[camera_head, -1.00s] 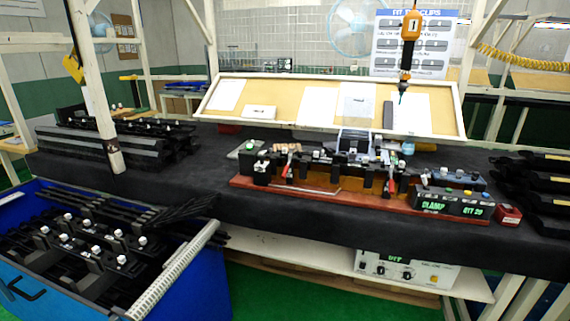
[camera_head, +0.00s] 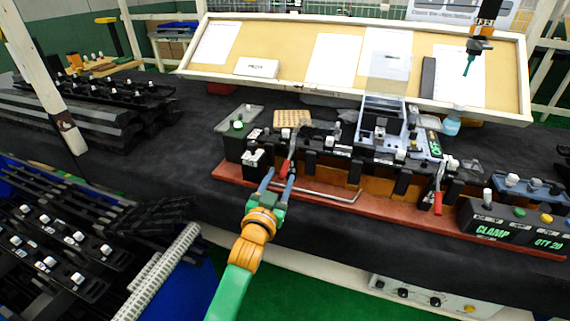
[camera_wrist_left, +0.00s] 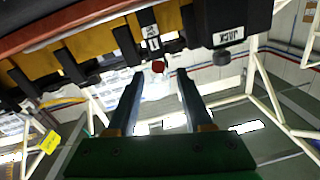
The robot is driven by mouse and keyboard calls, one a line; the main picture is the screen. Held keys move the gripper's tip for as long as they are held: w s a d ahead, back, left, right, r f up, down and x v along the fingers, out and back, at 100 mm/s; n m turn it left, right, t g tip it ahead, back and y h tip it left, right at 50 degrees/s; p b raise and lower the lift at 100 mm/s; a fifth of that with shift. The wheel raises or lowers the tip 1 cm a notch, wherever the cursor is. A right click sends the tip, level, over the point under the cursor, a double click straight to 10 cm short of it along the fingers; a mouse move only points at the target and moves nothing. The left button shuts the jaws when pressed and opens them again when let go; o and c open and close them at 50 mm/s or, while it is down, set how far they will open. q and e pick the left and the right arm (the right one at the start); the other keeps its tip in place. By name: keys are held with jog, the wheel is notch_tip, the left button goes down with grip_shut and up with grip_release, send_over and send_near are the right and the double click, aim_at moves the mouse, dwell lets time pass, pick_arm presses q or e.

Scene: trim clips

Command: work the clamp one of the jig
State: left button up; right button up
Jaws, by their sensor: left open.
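The jig's long red base (camera_head: 330,203) lies on the black-covered bench. Its left red-handled clamp (camera_head: 287,165), which I take as clamp one, stands near the base's left end. My left gripper (camera_head: 279,175) is open, its two blue-grey fingers reaching up at this clamp's handle from the front. In the left wrist view, the red handle end (camera_wrist_left: 158,67) shows between the open fingertips (camera_wrist_left: 160,76). I see no closed grip; contact cannot be told. A second red-handled clamp (camera_head: 438,200) stands further right.
A box reading "CLAMP" and "QTY 20" (camera_head: 500,228) sits at the jig's right end. A bent metal rod (camera_head: 325,193) lies along the base's front. A tool (camera_head: 477,50) hangs above. A blue bin (camera_head: 180,275) of black parts stands front left.

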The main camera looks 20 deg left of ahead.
aim_at(282, 175)
pick_arm(q)
jog(key=w, duration=0.5)
jog(key=shift+a+f, duration=0.1)
jog(key=shift+f, duration=0.15)
jog(key=shift+s, duration=0.1)
jog(key=shift+r, duration=0.15)
grip_shut()
dwell(0.9)
